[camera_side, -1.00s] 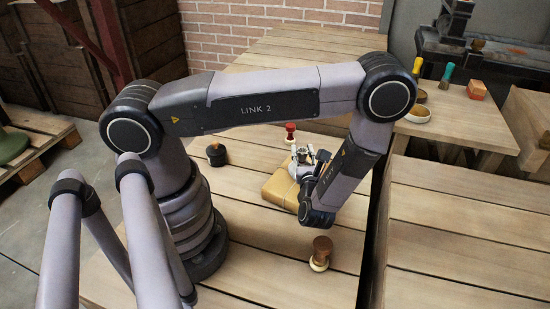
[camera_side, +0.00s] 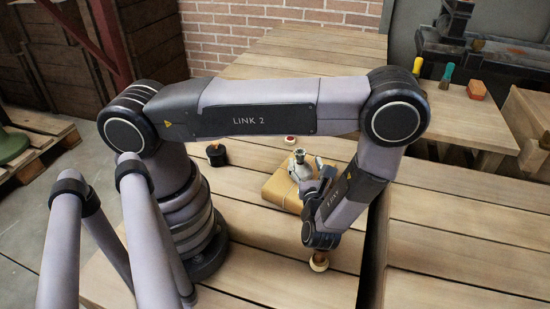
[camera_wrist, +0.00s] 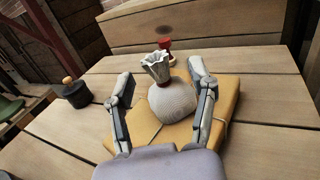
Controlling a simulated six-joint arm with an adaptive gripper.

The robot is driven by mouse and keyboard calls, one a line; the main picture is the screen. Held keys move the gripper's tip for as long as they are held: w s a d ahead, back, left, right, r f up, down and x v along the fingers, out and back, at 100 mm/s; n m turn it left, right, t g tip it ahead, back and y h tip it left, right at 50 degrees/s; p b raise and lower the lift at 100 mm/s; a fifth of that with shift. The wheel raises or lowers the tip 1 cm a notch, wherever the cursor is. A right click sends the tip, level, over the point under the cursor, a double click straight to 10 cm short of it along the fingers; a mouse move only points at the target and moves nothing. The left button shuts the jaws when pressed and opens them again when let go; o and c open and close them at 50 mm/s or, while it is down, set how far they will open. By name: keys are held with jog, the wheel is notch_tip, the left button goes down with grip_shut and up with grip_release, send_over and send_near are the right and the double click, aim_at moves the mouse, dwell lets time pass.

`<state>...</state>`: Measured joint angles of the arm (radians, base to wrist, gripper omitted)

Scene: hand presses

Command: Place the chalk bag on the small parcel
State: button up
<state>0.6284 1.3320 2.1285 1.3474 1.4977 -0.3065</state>
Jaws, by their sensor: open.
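The chalk bag (camera_side: 300,168) is pale and rounded, with a gathered, ruffled neck. It stands upright on top of the small parcel (camera_side: 274,188), a tan wrapped box tied with string. In the wrist view the chalk bag (camera_wrist: 173,103) rests on the parcel (camera_wrist: 228,104), and its neck leans slightly left. My gripper (camera_side: 322,178) is open, just right of the bag in the side view. In the wrist view my gripper (camera_wrist: 160,70) has one finger on each side of the bag, with visible gaps. The near part of the parcel is hidden by my gripper.
A red-topped stamp (camera_wrist: 166,48) stands behind the parcel. A black round pot (camera_side: 216,155) stands left of it. A wooden-handled stamp (camera_side: 319,262) is partly hidden under my wrist. Bare planks lie left and in front of the parcel.

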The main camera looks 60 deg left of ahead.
jog(key=shift+v, duration=1.1)
jog(key=shift+d+r+n+g, duration=0.15)
jog(key=shift+r+n+g, duration=0.15)
jog(key=shift+r, duration=0.05)
jog(key=s+a+r+n+g+h, duration=0.2)
jog(key=r+n+g+h, duration=0.1)
jog(key=r+n+g, duration=0.4)
jog(key=s+a+r+n+g+h, duration=0.25)
jog(key=r+n, duration=0.35)
jog(key=r, duration=0.4)
jog(key=s+d+r+n+t+h, duration=0.2)
jog(key=s+r+n+t+h, duration=0.6)
jog(key=r, duration=0.5)
jog(key=s+n+h, duration=0.1)
jog(key=s+h, duration=0.1)
jog(key=h, duration=0.1)
jog(key=shift+s+d+r+t, duration=0.35)
jog(key=shift+s, duration=0.05)
